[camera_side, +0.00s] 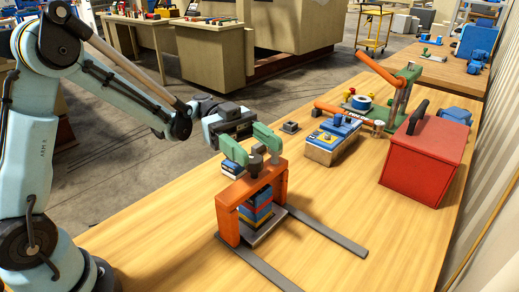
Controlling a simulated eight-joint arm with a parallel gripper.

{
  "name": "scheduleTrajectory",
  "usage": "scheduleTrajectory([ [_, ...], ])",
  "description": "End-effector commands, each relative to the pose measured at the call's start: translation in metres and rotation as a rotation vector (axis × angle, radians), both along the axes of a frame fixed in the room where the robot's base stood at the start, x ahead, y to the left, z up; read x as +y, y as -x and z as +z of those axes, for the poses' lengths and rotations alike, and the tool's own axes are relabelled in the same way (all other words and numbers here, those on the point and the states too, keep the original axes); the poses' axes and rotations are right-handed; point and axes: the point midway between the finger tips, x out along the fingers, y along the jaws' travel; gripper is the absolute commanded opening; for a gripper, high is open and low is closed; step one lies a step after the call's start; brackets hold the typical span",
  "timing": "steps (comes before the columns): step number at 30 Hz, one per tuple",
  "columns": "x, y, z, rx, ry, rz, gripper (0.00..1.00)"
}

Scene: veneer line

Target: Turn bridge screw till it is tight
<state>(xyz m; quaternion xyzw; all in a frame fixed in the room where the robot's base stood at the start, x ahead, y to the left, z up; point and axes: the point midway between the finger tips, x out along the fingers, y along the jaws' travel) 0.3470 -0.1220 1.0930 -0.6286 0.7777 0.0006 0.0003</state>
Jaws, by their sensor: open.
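The orange bridge (228,202) stands on two grey rails on the wooden workbench. The dark bridge screw (255,171) rises from the middle of its top beam. A stack of blue, red, yellow and dark layers (257,212) sits under the beam. My gripper (254,156) comes in from the upper left, with its two green fingers spread apart. One finger is to the left of the screw head and the other to the right. The fingers look apart from the head, but I cannot tell whether either touches it. The screw's lower end is hidden.
A red box (425,165) with a black handle stands at the right. A wooden block with a blue top (333,138) and a green-and-orange lever press (403,88) stand behind. A small grey block (290,127) lies near my gripper. The front right bench (350,215) is clear.

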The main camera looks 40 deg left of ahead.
Motion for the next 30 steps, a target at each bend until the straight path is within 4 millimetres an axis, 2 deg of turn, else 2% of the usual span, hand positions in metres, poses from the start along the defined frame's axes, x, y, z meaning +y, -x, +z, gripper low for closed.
scheduleTrajectory([
  [15, -0.048, 0.049, 0.041, 0.000, 0.000, -0.001, 0.62],
  [21, -0.056, 0.058, 0.048, 0.000, 0.000, 0.000, 0.62],
  [30, -0.058, 0.060, 0.050, 0.000, 0.000, 0.001, 0.62],
])
